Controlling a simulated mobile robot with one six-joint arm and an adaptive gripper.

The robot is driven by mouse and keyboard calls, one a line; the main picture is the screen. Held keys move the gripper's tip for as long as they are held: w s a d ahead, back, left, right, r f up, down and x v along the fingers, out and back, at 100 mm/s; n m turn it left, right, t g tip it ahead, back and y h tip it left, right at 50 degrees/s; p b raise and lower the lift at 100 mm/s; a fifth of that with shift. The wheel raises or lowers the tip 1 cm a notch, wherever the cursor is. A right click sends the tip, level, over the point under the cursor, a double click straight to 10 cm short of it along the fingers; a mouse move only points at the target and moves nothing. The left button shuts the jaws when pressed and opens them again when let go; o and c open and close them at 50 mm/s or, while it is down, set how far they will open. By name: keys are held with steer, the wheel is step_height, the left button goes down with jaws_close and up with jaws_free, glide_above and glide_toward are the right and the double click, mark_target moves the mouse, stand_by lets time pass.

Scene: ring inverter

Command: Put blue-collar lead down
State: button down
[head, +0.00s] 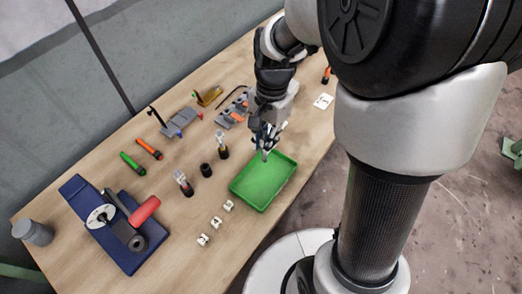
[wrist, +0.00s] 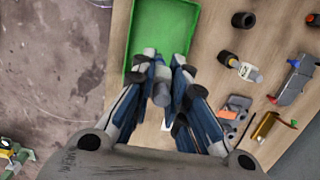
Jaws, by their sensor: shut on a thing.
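My gripper (head: 268,138) is above the far left part of the green tray (head: 243,201), pointing down. In the wrist view my gripper (wrist: 164,62) has its fingertips close together over the same green tray (wrist: 131,45). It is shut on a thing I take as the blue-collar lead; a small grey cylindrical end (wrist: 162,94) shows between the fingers. The blue collar cannot be told apart from the blue finger links. In the head view the held piece is mostly hidden by the fingers. I cannot tell whether it touches the tray floor. The tray looks otherwise empty.
Several small white blocks (head: 216,221) lie in front. A grey holder (head: 232,113) is behind the gripper. A blue-based tool (head: 125,255) stands at the near left.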

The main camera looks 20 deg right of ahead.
step_height(320, 180, down, 10)
steer(key=b, duration=0.3)
steer(key=shift+f, duration=0.2)
steer(key=shift+f, duration=0.2)
steer(key=c, duration=1.6)
jaws_free()
steer(key=shift+r, duration=0.15)
step_height(320, 180, up, 12)
steer(key=d+p, duration=0.1)
steer(key=p, duration=0.3)
step_height(320, 180, up, 7)
steer(key=n+t, duration=0.2)
steer(key=n, duration=0.2)
glide_above(265, 161)
steer(key=s, duration=0.3)
steer(key=shift+s+d+r+n+t+h, duration=0.15)
steer(key=shift+s+r+n+t, duration=0.65)
steer(key=shift+s, duration=1.1)
steer(key=shift+s+a+r+n+t+h, duration=0.1)
steer(key=shift+s+r+n+t+h, duration=0.2)
steer(key=shift+s+r+n, duration=1.05)
steer(key=shift+s+d+r+n+t+h, duration=0.15)
steer(key=shift+s+r+n+t, duration=0.4)
steer(key=shift+s+n, duration=1.35)
